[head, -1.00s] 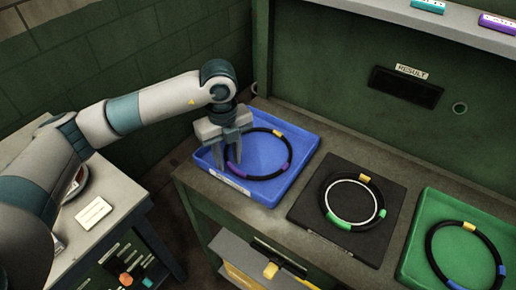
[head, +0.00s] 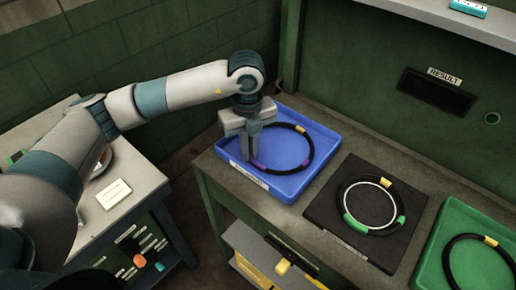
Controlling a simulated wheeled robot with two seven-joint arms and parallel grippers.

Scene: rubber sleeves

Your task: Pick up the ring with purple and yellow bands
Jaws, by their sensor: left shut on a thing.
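A black ring with purple and yellow bands (head: 312,151) lies in the blue tray (head: 291,190) on the bench. My left gripper (head: 250,158) points down at the ring's left side and is shut on it. The fingers hide that part of the ring. The yellow band is at the ring's far edge and a purple band at its right side. The ring still looks flat in the tray. My right gripper is not in view.
A black mat (head: 318,207) holds a ring with yellow and green bands (head: 344,190). A green tray (head: 428,262) at the right holds another banded ring (head: 447,257). A wall with a RESULT slot (head: 437,92) and a shelf (head: 440,22) stand behind. A side table is at the left.

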